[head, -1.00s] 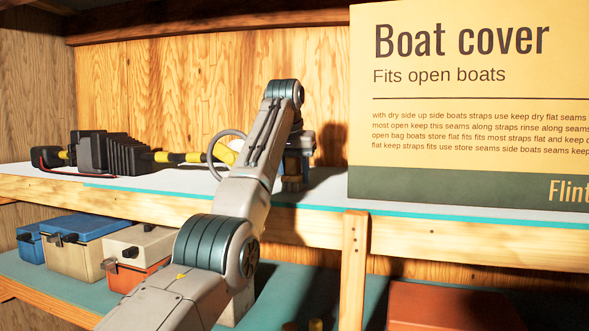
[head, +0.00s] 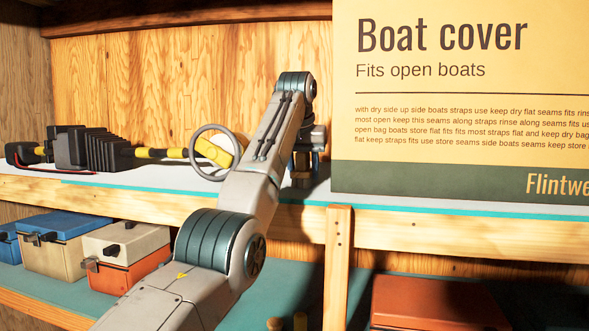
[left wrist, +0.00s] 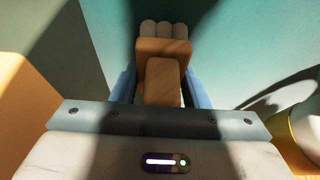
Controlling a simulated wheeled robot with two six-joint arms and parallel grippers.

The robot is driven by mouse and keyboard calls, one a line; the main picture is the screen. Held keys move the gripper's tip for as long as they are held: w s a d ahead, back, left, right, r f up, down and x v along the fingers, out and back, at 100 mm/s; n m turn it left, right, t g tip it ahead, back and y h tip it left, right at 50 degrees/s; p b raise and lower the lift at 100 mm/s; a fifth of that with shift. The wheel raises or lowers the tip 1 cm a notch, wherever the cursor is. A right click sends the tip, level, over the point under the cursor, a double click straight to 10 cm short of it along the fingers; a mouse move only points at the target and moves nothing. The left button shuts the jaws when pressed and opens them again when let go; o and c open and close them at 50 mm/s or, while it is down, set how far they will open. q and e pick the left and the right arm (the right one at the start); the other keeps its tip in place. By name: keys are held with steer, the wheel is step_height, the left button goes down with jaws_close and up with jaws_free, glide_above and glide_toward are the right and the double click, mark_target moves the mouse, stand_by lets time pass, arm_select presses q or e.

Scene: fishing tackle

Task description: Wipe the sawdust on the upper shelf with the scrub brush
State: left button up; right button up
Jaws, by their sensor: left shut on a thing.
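My left gripper (head: 303,165) is low over the upper shelf (head: 120,179), just left of the boat cover box and partly hidden by my own arm. In the left wrist view my left gripper (left wrist: 161,90) has its blue fingers shut on the scrub brush (left wrist: 163,48). The brush has a tan wooden body with pale, rounded bristle tufts at its far end. I cannot tell whether the tufts touch the shelf. I cannot make out any sawdust; the surface around the brush is teal and partly shaded. My right gripper is not in view.
The big yellow boat cover box (head: 450,100) stands close right of the gripper. A black-and-yellow motor (head: 85,148) lies on the left, with a grey ring (head: 192,150) and a white round thing near my arm. Cases (head: 125,240) fill the lower shelf.

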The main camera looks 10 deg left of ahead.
arm_select(q)
steer(key=shift+d, duration=0.9)
steer(key=shift+a, duration=0.1)
step_height(320, 180, up, 2)
steer(key=shift+r, duration=0.55)
